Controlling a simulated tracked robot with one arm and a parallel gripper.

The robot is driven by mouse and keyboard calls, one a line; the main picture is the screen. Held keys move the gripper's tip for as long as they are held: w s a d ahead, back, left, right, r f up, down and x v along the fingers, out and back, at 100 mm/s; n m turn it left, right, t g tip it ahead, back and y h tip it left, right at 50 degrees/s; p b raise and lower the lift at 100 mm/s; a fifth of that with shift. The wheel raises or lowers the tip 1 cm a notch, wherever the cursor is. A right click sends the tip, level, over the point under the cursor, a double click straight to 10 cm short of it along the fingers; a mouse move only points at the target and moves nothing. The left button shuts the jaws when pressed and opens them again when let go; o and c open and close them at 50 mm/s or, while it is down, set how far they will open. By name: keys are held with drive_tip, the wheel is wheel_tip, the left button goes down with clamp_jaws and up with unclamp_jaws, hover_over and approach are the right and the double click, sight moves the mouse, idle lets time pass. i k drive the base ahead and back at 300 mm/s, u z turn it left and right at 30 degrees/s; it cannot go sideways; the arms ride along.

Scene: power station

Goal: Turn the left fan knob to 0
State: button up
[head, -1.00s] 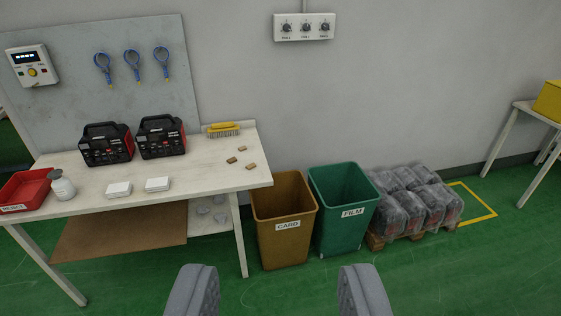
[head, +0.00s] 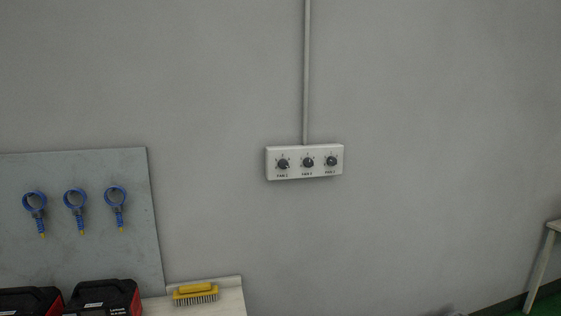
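A white fan control box (head: 304,175) is fixed to the grey wall a little right of the picture's middle. It carries three dark round knobs in a row, with small labels below them. The left fan knob (head: 283,164) is above the label FAN 1. The middle knob (head: 308,162) and the right knob (head: 331,160) are beside it. The scale marks are too small to read, so I cannot tell where the left knob points. My gripper is out of view.
A grey conduit (head: 307,70) runs up the wall from the box. At lower left are a board (head: 95,170) with blue looped tools, a yellow brush (head: 195,293) and black-and-red units (head: 105,298) on the bench. The wall around the box is clear.

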sight(283, 164)
drive_tip(key=u, duration=0.05)
drive_tip(key=i, duration=0.25)
drive_tip(key=z, duration=0.05)
drive_tip(key=k, duration=0.35)
drive_tip(key=z, duration=0.85)
drive_tip(key=i, duration=2.05)
drive_tip(key=u, duration=0.75)
